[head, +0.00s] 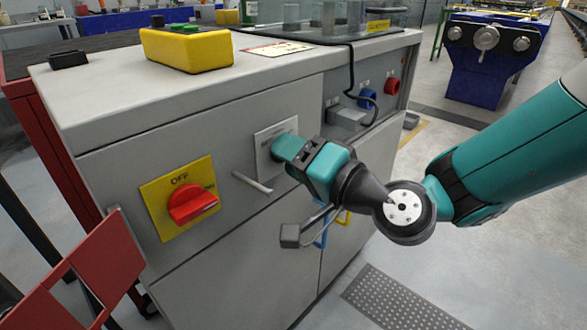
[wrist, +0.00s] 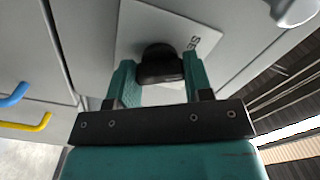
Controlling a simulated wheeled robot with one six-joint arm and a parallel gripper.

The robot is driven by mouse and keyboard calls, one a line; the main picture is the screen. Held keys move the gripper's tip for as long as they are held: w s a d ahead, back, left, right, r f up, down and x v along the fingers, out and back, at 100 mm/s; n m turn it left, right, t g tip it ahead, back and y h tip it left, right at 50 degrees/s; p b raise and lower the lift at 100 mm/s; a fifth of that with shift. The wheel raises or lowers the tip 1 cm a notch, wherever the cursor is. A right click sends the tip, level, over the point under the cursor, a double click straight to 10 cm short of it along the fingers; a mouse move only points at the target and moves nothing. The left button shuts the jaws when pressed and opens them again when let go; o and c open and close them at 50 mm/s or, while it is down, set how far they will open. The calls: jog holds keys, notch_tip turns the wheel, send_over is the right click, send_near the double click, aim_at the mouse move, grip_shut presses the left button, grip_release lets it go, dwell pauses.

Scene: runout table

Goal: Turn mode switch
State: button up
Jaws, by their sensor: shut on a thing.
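The mode switch is a black knob (wrist: 162,55) on a pale plate (wrist: 208,45) with partly visible lettering in the wrist view. In the head view the plate (head: 262,150) is on the grey cabinet front, and my gripper hides the knob. My gripper (head: 284,147) reaches the plate from the right. In the wrist view the teal fingers of my gripper (wrist: 159,72) stand on either side of the knob and are shut on it. The knob's pointing direction is hard to tell.
A red rotary switch (head: 192,204) on a yellow OFF plate is to the left. A bar handle (head: 252,182) sits below the plate. Blue (head: 367,97) and red (head: 392,86) connectors are to the right. A yellow box (head: 187,49) stands on the cabinet top (head: 120,90).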

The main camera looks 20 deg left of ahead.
jog(key=shift+f+n+b, duration=0.1)
jog(key=shift+n+b, duration=0.9)
jog(key=shift+n, duration=0.6)
jog(key=o, duration=0.9)
jog(key=b+v, duration=1.1)
jog(key=v, duration=0.6)
jog(key=shift+s+d, duration=0.15)
jog(key=shift+d, duration=0.1)
